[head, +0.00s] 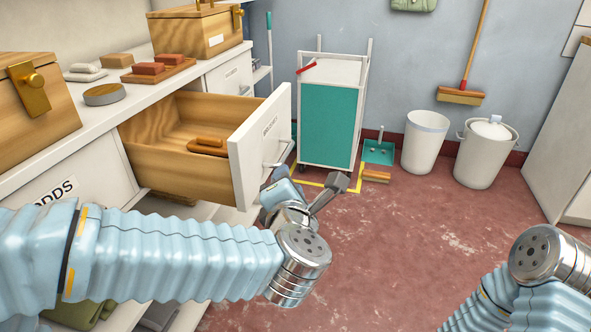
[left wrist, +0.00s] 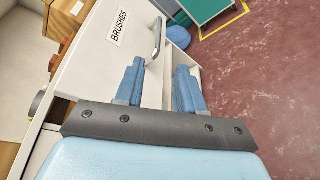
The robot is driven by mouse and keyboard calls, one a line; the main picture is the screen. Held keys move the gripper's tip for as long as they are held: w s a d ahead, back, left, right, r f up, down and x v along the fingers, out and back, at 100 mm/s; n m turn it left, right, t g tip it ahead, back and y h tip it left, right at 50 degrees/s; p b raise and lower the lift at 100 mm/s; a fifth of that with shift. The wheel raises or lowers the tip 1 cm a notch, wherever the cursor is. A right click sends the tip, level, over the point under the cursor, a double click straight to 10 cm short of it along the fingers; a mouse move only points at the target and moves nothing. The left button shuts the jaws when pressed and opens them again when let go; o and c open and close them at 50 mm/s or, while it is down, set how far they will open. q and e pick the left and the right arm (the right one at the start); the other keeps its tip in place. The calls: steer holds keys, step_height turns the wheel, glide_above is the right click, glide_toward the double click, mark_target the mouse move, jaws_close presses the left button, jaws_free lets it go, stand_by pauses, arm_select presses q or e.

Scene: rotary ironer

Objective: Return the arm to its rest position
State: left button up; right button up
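My left arm (head: 180,255) reaches in from the left, in front of an open drawer (head: 242,160). My left gripper (left wrist: 160,72) is open, its two blue fingers apart with nothing between them. The drawer's metal handle (left wrist: 156,38) lies just beyond the fingertips, and I see no grip on it. The drawer front carries a BRUSHES label (left wrist: 127,28). A wooden brush (head: 208,146) lies inside the drawer. My right arm (head: 515,300) shows at the lower right of the head view; its gripper is out of frame.
A teal-panelled cart (head: 328,125), a dustpan (head: 378,152) and two white bins (head: 424,145) stand along the back. The red floor (head: 420,220) between is clear.

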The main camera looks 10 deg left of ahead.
arm_select(q)
steer(key=w+f+m+g+h, duration=0.25)
steer(key=f+m, duration=0.45)
steer(key=f, duration=0.7)
steer(key=w+f+m+g+h, duration=0.25)
steer(key=f+m, duration=0.55)
steer(key=f, duration=0.6)
steer(key=s+f+m+g+h, duration=0.2)
steer(key=s+f+m+g, duration=0.7)
steer(key=s+f, duration=1)
steer(key=shift+a+f+m+h+p, duration=0.35)
steer(key=shift+f+m, duration=0.25)
steer(key=shift+f, duration=0.35)
steer(key=shift+w, duration=0.15)
